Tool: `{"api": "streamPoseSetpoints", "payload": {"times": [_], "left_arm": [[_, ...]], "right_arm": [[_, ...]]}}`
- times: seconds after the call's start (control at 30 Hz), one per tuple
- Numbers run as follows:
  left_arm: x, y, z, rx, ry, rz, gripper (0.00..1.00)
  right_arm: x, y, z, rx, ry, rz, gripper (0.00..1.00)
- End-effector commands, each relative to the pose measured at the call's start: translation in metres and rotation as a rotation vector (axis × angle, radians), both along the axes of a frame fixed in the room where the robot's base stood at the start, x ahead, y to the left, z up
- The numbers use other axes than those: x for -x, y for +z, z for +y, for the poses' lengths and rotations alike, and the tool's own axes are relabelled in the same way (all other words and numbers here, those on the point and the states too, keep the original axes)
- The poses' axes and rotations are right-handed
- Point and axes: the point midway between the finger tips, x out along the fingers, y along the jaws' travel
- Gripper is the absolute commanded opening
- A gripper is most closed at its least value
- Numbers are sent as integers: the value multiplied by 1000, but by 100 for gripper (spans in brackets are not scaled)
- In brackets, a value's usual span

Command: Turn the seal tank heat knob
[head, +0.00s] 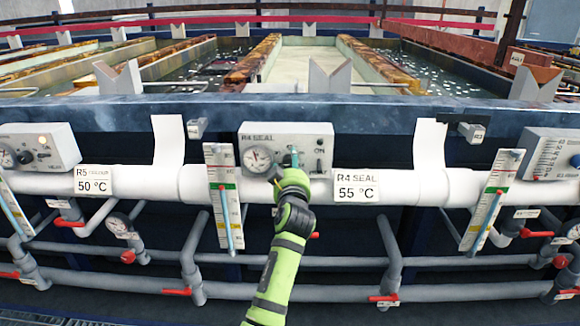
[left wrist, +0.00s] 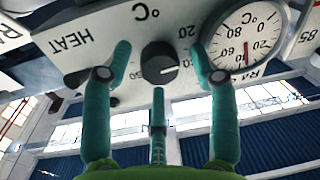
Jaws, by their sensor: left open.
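The seal tank control box (head: 318,138) is light grey, marked R4 SEAL, and hangs on the front of the tanks. Its heat knob (left wrist: 158,62) is black and round with a pale pointer line, beside the word HEAT in the left wrist view. That view sees the panel turned over. My left gripper (head: 292,157) is in front of the box and hides the knob in the head view. In the left wrist view its teal fingers (left wrist: 162,64) are open, one on each side of the knob, with a third below. Contact cannot be told. My right gripper is not in view.
A round gauge (head: 257,159) sits left of the gripper on the same box. White pipe (head: 400,186) with a 55 °C label (head: 356,187) runs below. A thermometer board (head: 224,190) stands to the left. Red-handled valves (head: 384,298) and grey pipes lie lower down.

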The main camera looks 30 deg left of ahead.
Motion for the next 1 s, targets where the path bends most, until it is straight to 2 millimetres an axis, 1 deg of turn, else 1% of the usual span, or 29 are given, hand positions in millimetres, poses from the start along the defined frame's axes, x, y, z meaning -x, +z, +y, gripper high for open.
{"api": "streamPoseSetpoints", "payload": {"times": [0.27, 0.37, 0.4, 0.43, 0.77, 1.0], "left_arm": [[-2, 0, 2, -1, 0, 1, 59], [-2, 0, 1, -1, 0, 1, 23], [-2, 0, 1, -1, 0, 1, 7], [-2, 0, 1, -1, 0, 1, 3], [-2, 1, 1, -18, 0, 8, 3], [-2, 2, 1, -111, 0, 62, 3]], "right_arm": [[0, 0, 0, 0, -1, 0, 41], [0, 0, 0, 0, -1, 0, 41], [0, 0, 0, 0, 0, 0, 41], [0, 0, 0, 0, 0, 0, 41], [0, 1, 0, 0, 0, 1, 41], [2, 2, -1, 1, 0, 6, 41]]}}
